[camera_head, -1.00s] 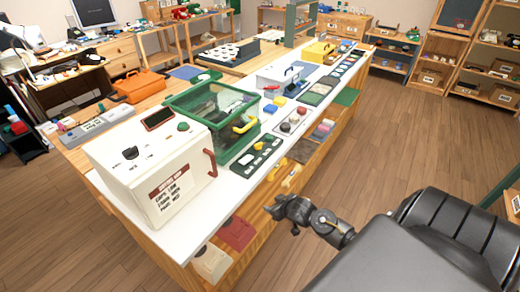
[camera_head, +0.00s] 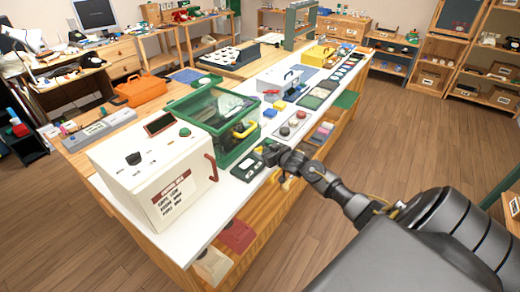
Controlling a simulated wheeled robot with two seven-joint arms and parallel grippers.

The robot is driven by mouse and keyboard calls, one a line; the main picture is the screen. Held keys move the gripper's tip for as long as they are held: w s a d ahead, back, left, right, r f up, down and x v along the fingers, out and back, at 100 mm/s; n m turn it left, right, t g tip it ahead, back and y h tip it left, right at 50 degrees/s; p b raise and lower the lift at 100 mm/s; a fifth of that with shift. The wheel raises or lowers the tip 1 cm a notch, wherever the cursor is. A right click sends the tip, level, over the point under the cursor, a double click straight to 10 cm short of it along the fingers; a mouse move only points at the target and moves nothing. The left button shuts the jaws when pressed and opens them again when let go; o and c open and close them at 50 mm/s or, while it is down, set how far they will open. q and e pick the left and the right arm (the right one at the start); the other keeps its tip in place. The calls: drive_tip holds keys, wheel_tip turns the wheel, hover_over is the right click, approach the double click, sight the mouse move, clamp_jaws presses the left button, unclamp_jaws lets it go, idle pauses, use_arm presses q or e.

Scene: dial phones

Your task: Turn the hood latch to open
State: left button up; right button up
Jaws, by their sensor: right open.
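A green-framed clear hood (camera_head: 208,109) stands on the white bench top, with a yellow handle (camera_head: 244,130) on its front side. I cannot pick out a separate latch for certain at this size. My right gripper (camera_head: 268,154) reaches in from the right, over the dark green panel (camera_head: 246,169) at the hood's front. It covers part of that panel, and the gap to the hood is hard to judge. It is open, and I see nothing held in it. My left gripper is not in view.
A white oven-like box (camera_head: 155,170) with a black knob and red handle stands left of the hood. Buttons (camera_head: 293,124) and small trays (camera_head: 318,97) line the white bench top (camera_head: 222,202) to the right. The floor (camera_head: 430,150) beside the bench is clear.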

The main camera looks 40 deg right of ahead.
sight(260, 149)
drive_tip(key=shift+x, duration=2.25)
drive_tip(key=shift+c, duration=0.5)
drive_tip(key=c, duration=0.9)
drive_tip(key=n+y+b, duration=0.3)
drive_tip(key=y+b, duration=0.1)
drive_tip(key=shift+w+d+f, duration=0.1)
drive_tip(key=shift+d+f, duration=0.2)
drive_tip(key=shift+d, duration=0.05)
drive_tip(key=shift+a+r+n+y+b, duration=0.1)
drive_tip(key=shift+r+n+y+b, duration=0.1)
drive_tip(key=shift+n+y+b, duration=0.45)
drive_tip(key=shift+r, duration=0.15)
drive_tip(key=o, duration=1)
drive_tip(key=shift+g, duration=0.3)
